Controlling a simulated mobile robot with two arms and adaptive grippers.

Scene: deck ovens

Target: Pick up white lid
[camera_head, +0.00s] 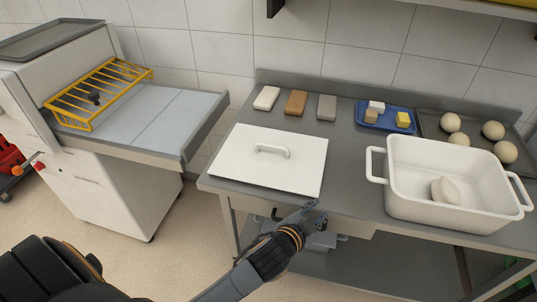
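The white lid (240,166) lies flat on the grey metal table, left of the white pot, with its arched handle (272,150) on top. My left gripper (316,211) is at the table's front edge, just in front of the lid's near right corner and apart from the handle. It holds nothing that I can see; its fingers are small and dark, and their opening is unclear. My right gripper does not show.
A white pot (415,211) with side handles holds a dough ball (446,190). Behind are several blocks, a blue tray (366,123) and a dark tray (431,128) with dough balls. A machine with a yellow guard (75,101) stands left. Bare table lies between lid and pot.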

